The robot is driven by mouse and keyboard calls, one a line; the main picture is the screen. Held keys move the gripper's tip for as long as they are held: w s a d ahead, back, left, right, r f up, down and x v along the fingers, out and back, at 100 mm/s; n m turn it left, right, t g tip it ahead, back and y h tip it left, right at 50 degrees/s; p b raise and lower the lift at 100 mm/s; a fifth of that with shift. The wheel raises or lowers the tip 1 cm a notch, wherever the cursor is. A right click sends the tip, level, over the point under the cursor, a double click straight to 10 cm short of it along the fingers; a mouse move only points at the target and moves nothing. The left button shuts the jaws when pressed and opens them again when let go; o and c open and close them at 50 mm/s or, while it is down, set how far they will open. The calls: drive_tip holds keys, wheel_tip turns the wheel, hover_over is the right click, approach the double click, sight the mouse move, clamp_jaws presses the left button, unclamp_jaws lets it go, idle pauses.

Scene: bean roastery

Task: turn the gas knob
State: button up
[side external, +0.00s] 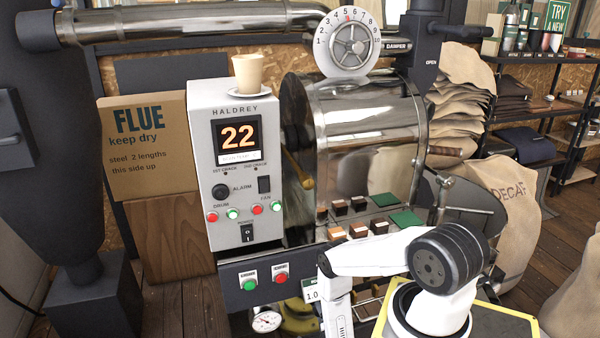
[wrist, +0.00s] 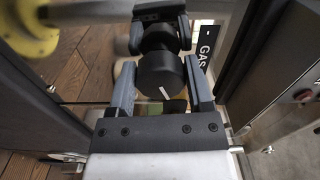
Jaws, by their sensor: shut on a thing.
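The gas knob (wrist: 160,72) is black and round, with a white pointer line on its face that slants slightly in the wrist view. My gripper (wrist: 161,40) has a finger on each side of it and is shut on it. A dark label reading "GAS" (wrist: 206,45) stands just right of the knob. In the side view my white arm reaches low in front of the roaster (side external: 365,110). The knob and my fingers cannot be made out there.
A yellow rounded part (wrist: 28,28) is at the wrist view's upper left. Dark panels flank the gripper on both sides. In the side view, a dial gauge (side external: 266,321) and a button panel (side external: 262,279) are left of my arm. A cup (side external: 247,72) stands on the control box.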

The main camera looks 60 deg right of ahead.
drive_tip(key=m, duration=0.6)
idle(0.4)
drive_tip(key=o, duration=1.3)
drive_tip(key=shift+r, duration=0.1)
drive_tip(key=shift+s, duration=0.1)
drive_tip(key=shift+v, duration=3.9)
